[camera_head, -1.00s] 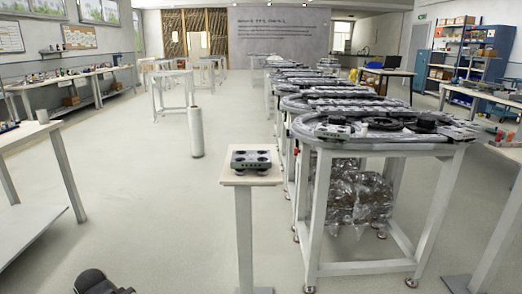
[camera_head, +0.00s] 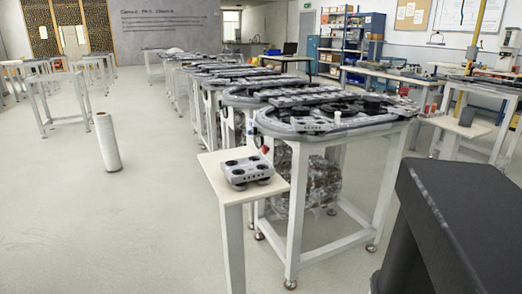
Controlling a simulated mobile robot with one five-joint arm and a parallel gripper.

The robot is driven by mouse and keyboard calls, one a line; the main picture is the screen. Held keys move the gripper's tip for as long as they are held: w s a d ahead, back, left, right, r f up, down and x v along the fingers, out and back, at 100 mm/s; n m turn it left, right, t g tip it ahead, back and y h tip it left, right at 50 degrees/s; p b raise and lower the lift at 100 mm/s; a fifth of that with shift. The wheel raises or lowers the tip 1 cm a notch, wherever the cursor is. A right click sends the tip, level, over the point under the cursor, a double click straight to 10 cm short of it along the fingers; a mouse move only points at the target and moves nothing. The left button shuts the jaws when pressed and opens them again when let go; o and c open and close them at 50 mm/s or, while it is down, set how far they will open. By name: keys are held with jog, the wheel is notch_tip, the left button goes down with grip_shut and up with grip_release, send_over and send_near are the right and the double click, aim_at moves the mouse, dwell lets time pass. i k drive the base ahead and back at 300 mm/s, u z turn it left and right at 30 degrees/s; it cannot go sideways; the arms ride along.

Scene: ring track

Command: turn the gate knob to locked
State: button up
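The ring track (camera_head: 262,125) lies on a white-legged frame table right of centre, its rounded near end facing me. A small white upright cylinder (camera_head: 337,117) stands on the track near its front edge. A small dark round part with a red bit (camera_head: 259,138) sits at the track's left front edge. I cannot tell which of these small parts, if any, is the gate knob, or how it is set. My gripper is not in view.
A pale pedestal (camera_head: 232,210) with a grey four-wheeled device (camera_head: 246,171) stands close before the track table. A white cylinder (camera_head: 107,142) stands on the floor at left. A large dark block (camera_head: 460,225) fills the lower right; I cannot tell what it is.

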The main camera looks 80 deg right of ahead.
aim_at(264, 148)
jog(key=z, duration=0.3)
jog(key=i, duration=0.65)
jog(key=z, duration=0.3)
jog(key=k, duration=0.85)
jog(key=z, duration=0.15)
jog(key=i, duration=0.85)
jog(key=u, duration=0.1)
